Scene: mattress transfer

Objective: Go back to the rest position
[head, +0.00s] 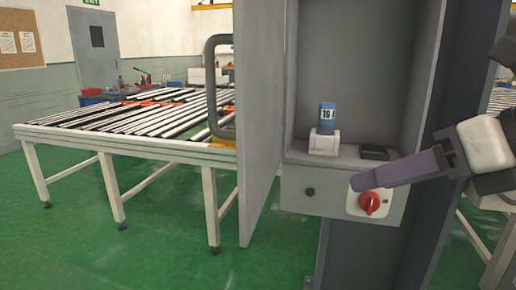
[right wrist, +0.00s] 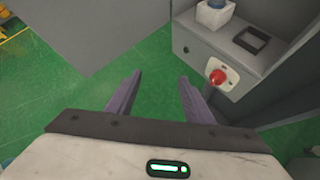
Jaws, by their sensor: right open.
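My right gripper (head: 357,183) reaches in from the right in the head view, its purple fingers in front of the grey cabinet's control box. In the right wrist view the two fingers (right wrist: 160,90) are spread apart with nothing between them, and green floor shows in the gap. A red rotary knob (head: 371,203) on a pale plate sits just below the fingertips in the head view. In the right wrist view the knob (right wrist: 217,77) is beyond the right finger, apart from it. My left gripper is not in view.
The grey cabinet (head: 355,70) has its door (head: 258,120) swung open at the left. A blue-and-white device marked 16 (head: 327,118) and a dark square tray (head: 374,153) sit on its ledge. A roller conveyor table (head: 110,143) stands left. Green floor (head: 80,250) is clear in front.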

